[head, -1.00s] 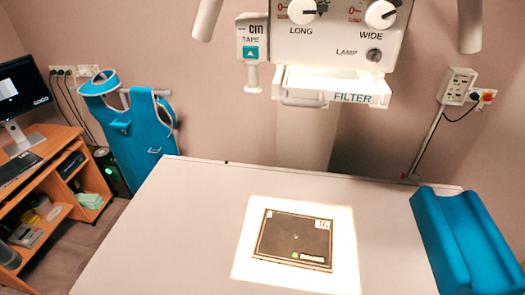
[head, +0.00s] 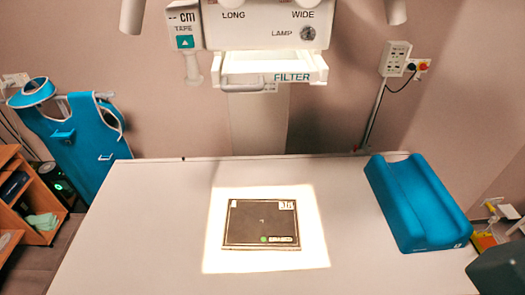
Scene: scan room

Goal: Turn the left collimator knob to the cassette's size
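The collimator housing (head: 265,32) is at the top of the head view. Its LONG label (head: 233,15) is on the left and its WIDE label (head: 303,14) is on the right. The left knob above LONG is cut off by the top edge, so its setting cannot be read. The dark cassette (head: 250,221) lies flat on the table, with a small white marker at its top right, too small to read surely. The bright light field (head: 315,235) extends beyond the cassette on all sides. Neither gripper is in view.
The pale table (head: 120,235) is clear left of the light field. A blue cushion (head: 425,205) lies at its right. A filter tray (head: 265,68) and a tape unit (head: 187,45) are on the collimator. A blue apron (head: 75,130) hangs at left. A dark object (head: 500,270) shows at lower right.

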